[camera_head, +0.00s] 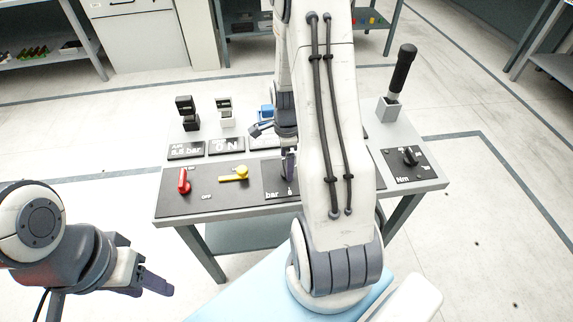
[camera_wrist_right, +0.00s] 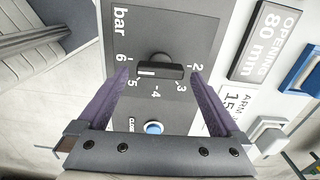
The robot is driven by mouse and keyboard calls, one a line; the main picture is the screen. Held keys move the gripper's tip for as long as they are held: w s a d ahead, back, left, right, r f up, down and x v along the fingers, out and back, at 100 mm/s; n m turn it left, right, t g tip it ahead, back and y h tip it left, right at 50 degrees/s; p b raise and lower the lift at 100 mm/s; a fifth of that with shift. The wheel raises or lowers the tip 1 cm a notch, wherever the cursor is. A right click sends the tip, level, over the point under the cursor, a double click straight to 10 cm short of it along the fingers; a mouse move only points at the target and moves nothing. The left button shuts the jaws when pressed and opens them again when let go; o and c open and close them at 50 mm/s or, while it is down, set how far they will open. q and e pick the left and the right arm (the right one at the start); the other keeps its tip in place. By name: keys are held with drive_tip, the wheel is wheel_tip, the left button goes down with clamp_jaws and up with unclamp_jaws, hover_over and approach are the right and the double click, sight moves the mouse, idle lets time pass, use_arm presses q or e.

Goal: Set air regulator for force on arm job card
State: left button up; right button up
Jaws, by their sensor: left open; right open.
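The air regulator is a black knob (camera_wrist_right: 160,71) on a dark panel marked "bar", with numbers from 2 to 6. A white mark shows on the knob's end toward the 5 and 6. My right gripper (camera_wrist_right: 160,85) is open, its purple fingers apart on either side of the knob. I cannot tell whether they touch it. In the head view my right arm hides most of the bar panel (camera_head: 272,188). A card partly reading "ARM 15" (camera_wrist_right: 236,104) is cut off. The air display (camera_head: 186,150) seems to read 5.5 bar. My left gripper (camera_head: 152,283) is open and empty, off the table.
On the grey table (camera_head: 232,207) are a red handle (camera_head: 184,181), a yellow handle (camera_head: 234,174) and an Nm dial (camera_head: 410,156). A black-handled lever (camera_head: 402,72) stands at the right. A blue button (camera_wrist_right: 154,128) sits close to the knob. An opening display (camera_wrist_right: 270,42) reads 80 mm.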

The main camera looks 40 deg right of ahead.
drive_tip(key=shift+f, duration=0.95)
drive_tip(key=c, duration=1.2)
